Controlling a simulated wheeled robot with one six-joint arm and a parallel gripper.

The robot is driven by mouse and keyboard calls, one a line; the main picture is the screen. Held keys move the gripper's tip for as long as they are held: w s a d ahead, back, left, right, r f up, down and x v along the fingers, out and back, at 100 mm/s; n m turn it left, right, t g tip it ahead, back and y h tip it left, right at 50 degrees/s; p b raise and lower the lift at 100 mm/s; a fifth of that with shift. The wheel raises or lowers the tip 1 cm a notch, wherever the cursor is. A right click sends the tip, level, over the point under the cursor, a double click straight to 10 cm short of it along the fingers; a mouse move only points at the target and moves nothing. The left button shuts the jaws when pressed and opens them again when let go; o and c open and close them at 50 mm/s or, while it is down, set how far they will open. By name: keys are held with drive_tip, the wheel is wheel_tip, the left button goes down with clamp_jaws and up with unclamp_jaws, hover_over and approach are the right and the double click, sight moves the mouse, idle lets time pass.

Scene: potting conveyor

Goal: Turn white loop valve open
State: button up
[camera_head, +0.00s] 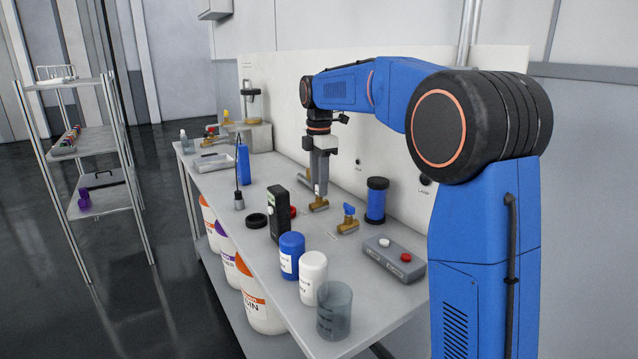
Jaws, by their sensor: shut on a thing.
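My gripper (320,187) points straight down at the middle of the bench, in front of the pale back panel. Its jaws are shut around the top of a brass valve (318,206), whose body shows just below the fingertips. The valve's handle is mostly hidden by the jaws, so I cannot make out its angle. A second brass valve with a blue handle (348,217) stands to the right and nearer, apart from my gripper. A red part (293,212) shows to the left, partly behind a black handheld meter (279,214).
A blue-black cylinder (376,200) and a grey button box (394,258) stand to the right. A blue jar (291,255), a white jar (313,278) and a clear grey beaker (334,310) line the near edge. A black ring (257,220) lies left of the meter.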

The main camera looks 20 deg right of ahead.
drive_tip(key=m, duration=1.2)
drive_tip(key=shift+m, duration=2.1)
drive_tip(key=o, duration=1)
drive_tip(key=shift+o, duration=0.2)
drive_tip(key=shift+r, duration=0.1)
